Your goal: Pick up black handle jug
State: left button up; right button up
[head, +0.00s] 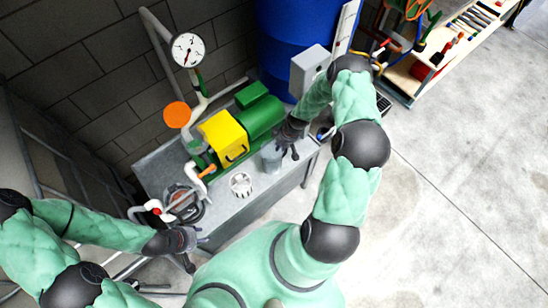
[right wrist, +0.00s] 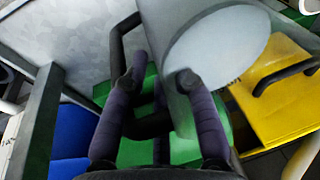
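The jug (head: 271,157) is a grey see-through vessel standing on the grey bench, right of a white slotted cup. In the right wrist view its round clear body (right wrist: 222,45) fills the upper middle, with a black handle (right wrist: 116,42) to its left. My right gripper (head: 290,142) is at the jug's right side in the head view. Its two fingers (right wrist: 160,82) are apart, the left one overlapping the handle and the right one overlapping the jug body; contact is unclear. My left gripper (head: 196,252) is empty near the bench's front left, its fingers spread.
Behind the jug stand a green motor (head: 262,117) and a yellow box (head: 224,138) with its own black handle. A white cup (head: 241,184) is left of the jug. Pipes with a gauge (head: 188,50) rise at the left. The floor right of the bench is clear.

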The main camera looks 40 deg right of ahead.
grip_shut()
jog(key=shift+w, duration=0.1)
jog(key=shift+r, duration=0.3)
jog(key=s+a+r+p, duration=0.1)
jog(key=s+a+r, duration=0.2)
jog(key=s+r, duration=0.9)
jog(key=shift+s+a+r, duration=0.15)
jog(key=shift+s+a, duration=0.05)
jog(key=shift+s, duration=0.5)
dwell(0.6)
jog(key=shift+s+a+r, duration=0.1)
